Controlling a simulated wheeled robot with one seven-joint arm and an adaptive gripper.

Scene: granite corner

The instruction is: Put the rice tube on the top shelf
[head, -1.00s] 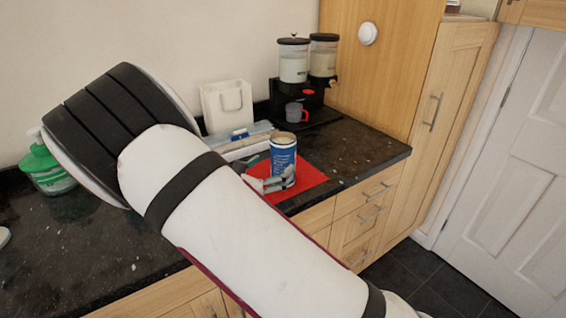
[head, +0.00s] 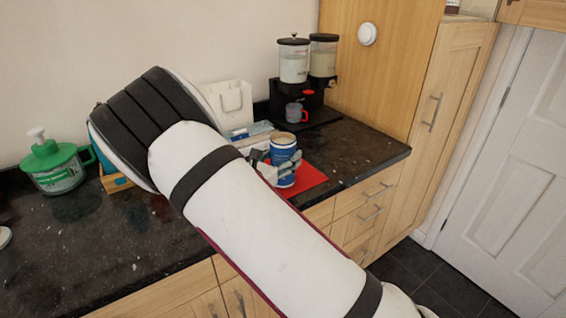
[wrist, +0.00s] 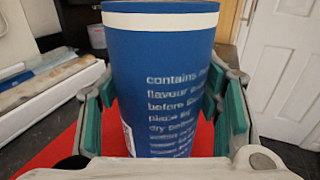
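The rice tube, a blue cylinder with a pale rim (head: 283,142), stands on a red mat (head: 312,178) on the counter. In the wrist view the tube (wrist: 160,70) fills the middle, with white print on its side. My gripper (head: 283,172) is around the tube at about mid-height, one finger on each side. In the wrist view the teal finger pads of my gripper (wrist: 165,115) stand close beside the tube and look open; contact is not clear. No top shelf can be made out for certain.
Behind the mat are a white bag (head: 231,102) and a black twin dispenser (head: 297,95) with a red-handled mug (head: 295,113). A green pump bottle (head: 55,165) stands at left. A tall wooden cabinet (head: 385,60) rises at right. The front-left counter is mostly clear.

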